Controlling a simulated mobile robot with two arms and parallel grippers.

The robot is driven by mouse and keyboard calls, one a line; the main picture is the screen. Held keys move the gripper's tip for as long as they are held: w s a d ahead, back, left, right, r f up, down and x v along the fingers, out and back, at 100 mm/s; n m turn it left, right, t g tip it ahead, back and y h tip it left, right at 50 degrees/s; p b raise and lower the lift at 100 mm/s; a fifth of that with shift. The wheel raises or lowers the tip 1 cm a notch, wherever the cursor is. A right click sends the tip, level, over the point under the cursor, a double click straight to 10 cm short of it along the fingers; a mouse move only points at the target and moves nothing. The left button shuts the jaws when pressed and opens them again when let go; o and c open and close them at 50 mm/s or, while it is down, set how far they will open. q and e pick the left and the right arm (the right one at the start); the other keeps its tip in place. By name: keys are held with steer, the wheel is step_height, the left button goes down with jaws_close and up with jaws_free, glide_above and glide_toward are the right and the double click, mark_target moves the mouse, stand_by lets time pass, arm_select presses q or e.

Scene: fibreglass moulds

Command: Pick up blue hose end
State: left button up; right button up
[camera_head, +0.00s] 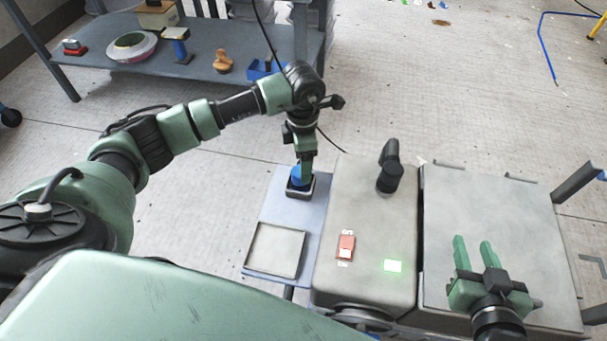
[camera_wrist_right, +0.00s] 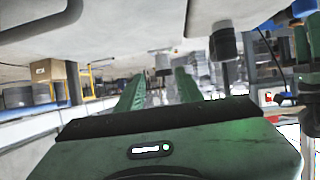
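A thin blue hose (camera_head: 541,40) lies on the floor at the far upper right in the head view. One end of it points down toward the cart's back right corner, well away from both grippers. My left gripper (camera_head: 303,172) points down at a small blue piece (camera_head: 297,176) in a black square base on the side tray. Whether its fingers grip that piece is hard to see. My right gripper (camera_head: 474,248) is open and empty above the right part of the grey cart. Its two green fingers stand apart in the right wrist view (camera_wrist_right: 158,95).
A side tray (camera_head: 312,237) holds a flat square dish (camera_head: 275,250). A workbench (camera_head: 110,75) with tools stands upper left.

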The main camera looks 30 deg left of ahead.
arm_select(q)
steer(key=shift+f, duration=0.3)
steer(key=f, duration=0.1)
steer(key=f+b, duration=0.1)
steer(key=f, duration=0.2)
steer(key=shift+a+f+b, duration=0.3)
steer(key=shift+f+b, duration=0.05)
steer(key=shift+f, duration=0.25)
steer(key=c, duration=1.6)
arm_select(e)
step_height(320, 180, up, 9)
steer(key=w+a+t+y, duration=0.1)
steer(key=w+a+t, duration=0.1)
steer(key=t, duration=0.3)
steer(key=shift+w+y, duration=0.25)
steer(key=shift+y, duration=0.05)
arm_select(q)
steer(key=shift+o, duration=0.2)
steer(key=shift+r, duration=0.1)
